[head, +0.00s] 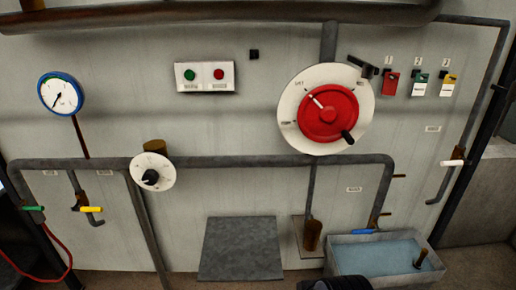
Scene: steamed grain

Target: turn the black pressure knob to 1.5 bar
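The black pressure knob (150,177) sits on a round white dial (164,164) at the left, in front of a grey horizontal pipe. The dial has small marks around its edge that are too small to read, so I cannot tell the knob's setting. A round pressure gauge (61,93) with a blue rim hangs on the wall up and left of the knob. Its dark needle shows, but its figures are too small to read. My gripper's fingers are not in view; a dark ribbed piece at the bottom edge may be part of my arm.
A large red wheel (328,112) on a white disc is to the right. A grey plate (240,248) and a water basin (340,243) are below. The wall around the knob looks clear.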

